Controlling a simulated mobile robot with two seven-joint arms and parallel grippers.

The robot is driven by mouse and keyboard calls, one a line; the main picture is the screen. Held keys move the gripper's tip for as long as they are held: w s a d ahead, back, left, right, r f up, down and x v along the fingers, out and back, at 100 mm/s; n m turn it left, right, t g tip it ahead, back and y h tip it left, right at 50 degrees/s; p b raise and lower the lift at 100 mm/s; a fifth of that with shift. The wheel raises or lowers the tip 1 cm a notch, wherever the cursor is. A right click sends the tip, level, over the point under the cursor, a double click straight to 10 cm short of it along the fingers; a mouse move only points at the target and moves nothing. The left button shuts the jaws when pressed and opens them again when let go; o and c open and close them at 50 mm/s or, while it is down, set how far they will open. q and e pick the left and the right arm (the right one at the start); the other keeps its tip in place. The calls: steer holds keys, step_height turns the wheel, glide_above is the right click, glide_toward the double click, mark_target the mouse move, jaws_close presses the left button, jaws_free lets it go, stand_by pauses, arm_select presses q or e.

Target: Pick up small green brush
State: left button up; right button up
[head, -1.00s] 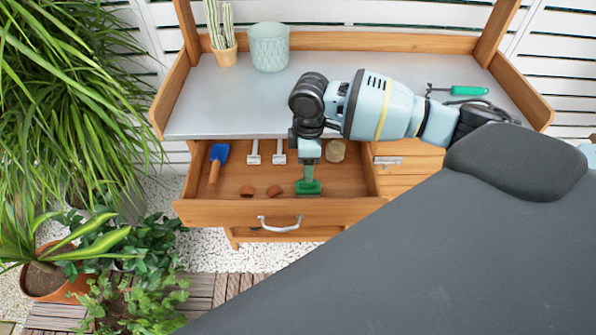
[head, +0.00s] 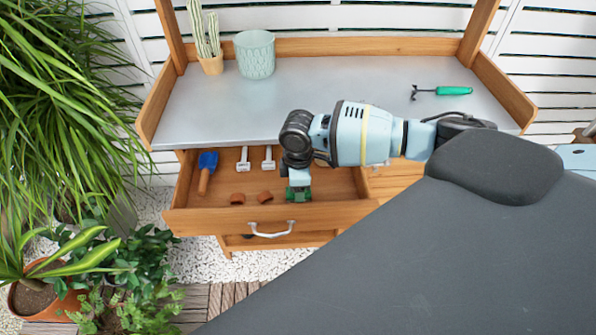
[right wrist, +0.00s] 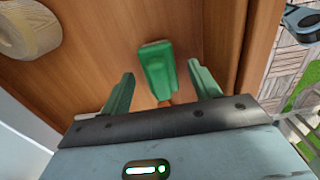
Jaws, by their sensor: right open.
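The small green brush (right wrist: 157,68) lies in the open wooden drawer. In the right wrist view it sits between the two green fingers of my right gripper (right wrist: 160,72), with a visible gap on each side. The fingers are open and hold nothing. In the head view my right gripper (head: 298,193) points down into the right front part of the drawer, near its front wall. There the brush is hard to tell apart from the green fingers. My left gripper is not in view.
The drawer (head: 270,217) also holds a blue trowel (head: 207,170), two white tools (head: 243,160), two terracotta pieces (head: 264,197) and a tan roll (right wrist: 28,30). On the bench top (head: 370,85) are a green-handled rake (head: 450,91), a pale pot (head: 255,55) and a cactus (head: 207,45).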

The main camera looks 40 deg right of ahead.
steer(key=shift+f, duration=0.25)
steer(key=c, duration=1.1)
steer(key=shift+r, duration=0.15)
step_height(320, 180, up, 10)
steer(key=shift+f+p, duration=0.1)
steer(key=shift+p, duration=0.35)
